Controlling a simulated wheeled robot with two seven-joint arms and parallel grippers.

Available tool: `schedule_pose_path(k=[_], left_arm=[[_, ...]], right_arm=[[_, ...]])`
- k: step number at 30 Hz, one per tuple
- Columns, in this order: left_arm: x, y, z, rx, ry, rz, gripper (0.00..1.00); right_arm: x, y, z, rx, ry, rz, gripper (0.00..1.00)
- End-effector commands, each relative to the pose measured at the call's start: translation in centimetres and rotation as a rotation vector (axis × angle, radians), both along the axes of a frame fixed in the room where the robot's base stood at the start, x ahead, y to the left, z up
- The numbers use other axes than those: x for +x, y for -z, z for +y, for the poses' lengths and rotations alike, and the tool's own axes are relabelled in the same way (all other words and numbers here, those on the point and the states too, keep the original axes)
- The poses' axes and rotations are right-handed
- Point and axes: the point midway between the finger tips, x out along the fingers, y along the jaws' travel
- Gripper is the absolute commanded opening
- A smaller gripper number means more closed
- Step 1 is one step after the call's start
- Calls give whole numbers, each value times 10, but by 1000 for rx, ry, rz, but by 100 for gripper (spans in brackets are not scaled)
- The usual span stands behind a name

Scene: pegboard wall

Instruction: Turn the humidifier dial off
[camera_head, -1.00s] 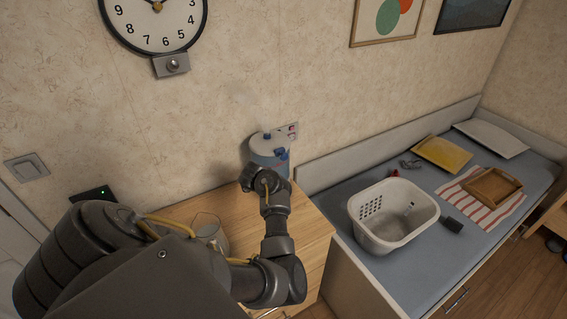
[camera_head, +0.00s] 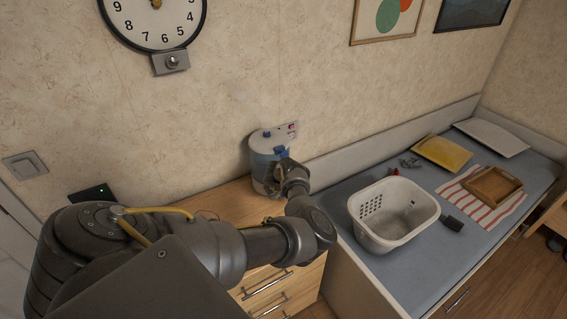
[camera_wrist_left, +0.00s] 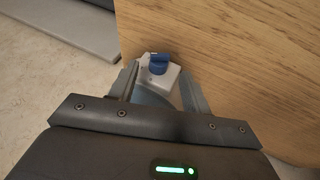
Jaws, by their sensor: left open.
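The humidifier (camera_head: 262,168) is a white and blue rounded container at the back of the wooden cabinet, against the wall. In the left wrist view, its blue dial (camera_wrist_left: 158,65) sits on a small white block (camera_wrist_left: 169,76). My left gripper (camera_wrist_left: 162,82) is open there, with one finger on each side of the humidifier's front and the dial just beyond the fingertips. I cannot tell whether the fingers touch it. In the head view, my left wrist is at the humidifier's right front and hides part of it. My right gripper is not in view.
The wooden cabinet top (camera_head: 222,198) is partly hidden by my left arm. A clock (camera_head: 152,15) hangs above on the wall.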

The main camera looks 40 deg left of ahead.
Motion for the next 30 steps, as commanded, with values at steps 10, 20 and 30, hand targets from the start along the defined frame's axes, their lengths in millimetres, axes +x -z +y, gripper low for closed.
schedule_pose_path(k=[10, 20, 30], left_arm=[[16, 32, 10, 0, 0, -2, 48], [17, 34, 11, 1, -1, -3, 48], [17, 34, 11, 1, 0, -2, 6]], right_arm=[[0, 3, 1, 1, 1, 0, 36], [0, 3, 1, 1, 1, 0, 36], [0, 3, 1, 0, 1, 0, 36]])
